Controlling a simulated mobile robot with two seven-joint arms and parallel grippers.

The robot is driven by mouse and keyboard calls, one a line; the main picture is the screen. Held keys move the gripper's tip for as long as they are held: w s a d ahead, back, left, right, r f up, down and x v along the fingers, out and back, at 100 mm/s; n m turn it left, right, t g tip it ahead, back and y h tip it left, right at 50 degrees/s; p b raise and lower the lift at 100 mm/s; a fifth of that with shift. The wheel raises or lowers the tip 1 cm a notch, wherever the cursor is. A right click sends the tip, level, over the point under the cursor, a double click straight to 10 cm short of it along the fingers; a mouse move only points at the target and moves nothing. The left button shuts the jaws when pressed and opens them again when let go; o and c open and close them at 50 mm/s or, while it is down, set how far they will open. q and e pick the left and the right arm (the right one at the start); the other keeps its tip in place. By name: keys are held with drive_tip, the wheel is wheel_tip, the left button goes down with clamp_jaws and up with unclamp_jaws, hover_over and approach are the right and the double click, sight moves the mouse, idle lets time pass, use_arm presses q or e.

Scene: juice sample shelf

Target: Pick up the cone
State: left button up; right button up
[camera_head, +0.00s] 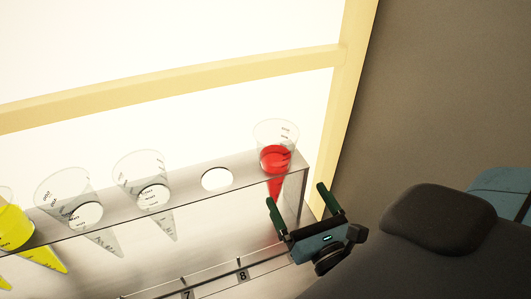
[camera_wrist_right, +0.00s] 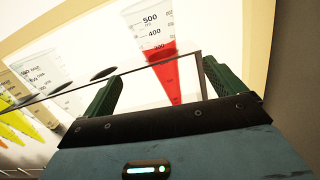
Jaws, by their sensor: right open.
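A clear cone with red liquid (camera_head: 275,158) sits upright in the right end hole of the rack (camera_head: 125,212) in the head view. In the right wrist view the red cone (camera_wrist_right: 160,55) shows beyond and between the fingers, with its scale marks facing me. My right gripper (camera_head: 297,194) is open and empty, just below and to the right of the cone's tip, with a finger close to the tip. Whether they touch cannot be told. My left gripper is not in view.
An empty hole (camera_head: 217,179) lies left of the red cone. A lower rail (camera_head: 215,283) carries the numbers 7 and 8. A bright panel with a pale wooden frame (camera_head: 342,100) stands behind. Grey floor or wall (camera_head: 440,90) is clear at the right.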

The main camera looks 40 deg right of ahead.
sight(284, 166)
drive_tip(key=shift+n, duration=0.5)
drive_tip(key=p+x, duration=0.1)
drive_tip(key=x, duration=0.2)
drive_tip(key=r+p+x, duration=0.1)
drive_tip(key=p+x, duration=0.1)
drive_tip(key=x, duration=0.1)
drive_tip(key=shift+w+d+r, duration=0.15)
drive_tip(key=shift+w, duration=0.35)
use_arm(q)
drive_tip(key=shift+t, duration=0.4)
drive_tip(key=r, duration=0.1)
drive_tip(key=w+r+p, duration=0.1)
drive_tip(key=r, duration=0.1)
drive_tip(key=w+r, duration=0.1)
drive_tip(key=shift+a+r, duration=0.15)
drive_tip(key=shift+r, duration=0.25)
use_arm(e)
drive_tip(key=x, duration=0.5)
drive_tip(key=shift+w+f, duration=0.15)
drive_tip(key=shift+f, duration=0.2)
drive_tip(key=c, duration=1.4)
